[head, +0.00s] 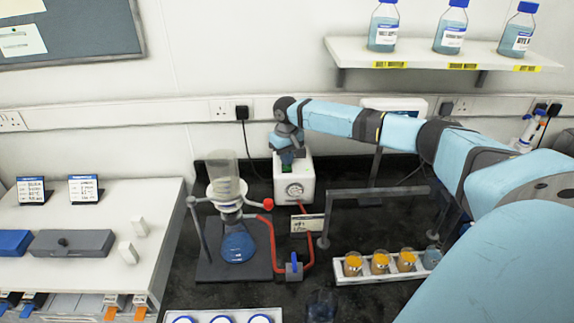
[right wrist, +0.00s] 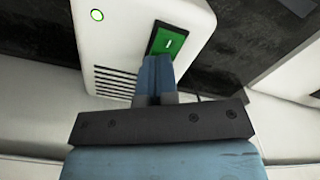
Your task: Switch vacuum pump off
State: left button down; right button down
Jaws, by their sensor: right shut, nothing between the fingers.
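The vacuum pump (head: 305,182) is a white box with a round gauge on its front, standing against the back wall in the head view. In the right wrist view the pump casing (right wrist: 125,38) has a lit green lamp (right wrist: 97,15), side vents and a green rocker switch (right wrist: 165,40) with a white line mark. My right gripper (head: 290,160) is over the top of the pump. Its shut fingertips (right wrist: 156,64) are empty and lie at the switch's near edge; I cannot tell whether they touch it. My left gripper is not in view.
A filter funnel (head: 224,176) sits on a flask of blue liquid (head: 238,244) left of the pump, with red tubing (head: 309,240) beside it. Bottles (head: 452,28) stand on the shelf.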

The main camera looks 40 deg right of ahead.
jog(key=shift+r+p, duration=0.7)
jog(key=shift+p, duration=0.3)
notch_tip(320, 180, up, 3)
jog(key=p, duration=0.3)
jog(key=shift+r, duration=1.1)
